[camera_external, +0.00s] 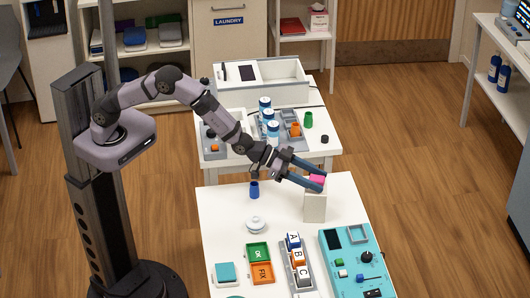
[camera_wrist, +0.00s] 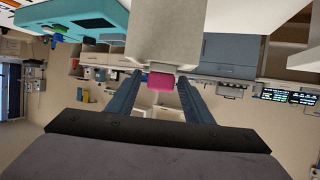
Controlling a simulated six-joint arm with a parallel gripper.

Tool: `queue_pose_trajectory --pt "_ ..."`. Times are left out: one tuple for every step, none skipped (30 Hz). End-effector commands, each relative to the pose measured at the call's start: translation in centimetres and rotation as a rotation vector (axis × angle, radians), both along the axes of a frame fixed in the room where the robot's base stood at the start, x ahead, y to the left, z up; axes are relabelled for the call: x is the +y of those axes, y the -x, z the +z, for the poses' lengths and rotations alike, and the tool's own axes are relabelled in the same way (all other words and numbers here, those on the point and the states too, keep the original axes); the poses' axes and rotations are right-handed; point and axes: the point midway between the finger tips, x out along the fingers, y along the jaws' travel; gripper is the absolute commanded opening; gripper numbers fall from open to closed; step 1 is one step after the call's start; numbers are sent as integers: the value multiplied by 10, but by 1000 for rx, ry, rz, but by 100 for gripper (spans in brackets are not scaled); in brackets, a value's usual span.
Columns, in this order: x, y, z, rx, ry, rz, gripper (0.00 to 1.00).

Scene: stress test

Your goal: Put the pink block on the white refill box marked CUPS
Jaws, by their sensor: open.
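The pink block (camera_external: 316,179) sits on top of an upright white box (camera_external: 315,206) near the back right of the front table; no CUPS marking is legible on it. My gripper (camera_external: 321,181) reaches the block from the left, with one finger on each side of it. In the wrist view, the pink block (camera_wrist: 161,81) shows between the open fingers of my gripper (camera_wrist: 160,79), with a gap on each side. The white box (camera_wrist: 176,38) shows right against the block there.
A blue cup (camera_external: 254,189) and a lidded white pot (camera_external: 256,225) stand left of the box. Letter blocks in a grey tray (camera_external: 311,277) and a teal panel (camera_external: 345,277) lie in front. Bare tabletop surrounds the box.

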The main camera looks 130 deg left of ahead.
Motion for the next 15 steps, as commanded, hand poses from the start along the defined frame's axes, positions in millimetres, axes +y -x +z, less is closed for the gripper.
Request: queue_pose_trajectory --pt "0 0 3 0 0 0 46" --pt "0 0 5 0 0 0 46" --pt "-1 2 3 0 0 0 46" --pt "-2 4 3 0 0 0 46" --pt "-2 6 5 0 0 0 46" --pt "-4 9 6 0 0 0 46" --pt "-5 11 7 0 0 0 46" --pt "-6 14 8 -1 0 0 46" --pt "-8 18 10 -1 0 0 46" --pt "-9 21 11 -1 0 0 46" --pt "-10 25 13 -1 0 0 46" --pt "-12 30 15 -1 0 0 46" --pt "-14 33 17 -1 0 0 46" --pt "-16 38 19 -2 -1 0 46" --pt "-18 43 21 -2 -1 0 46"
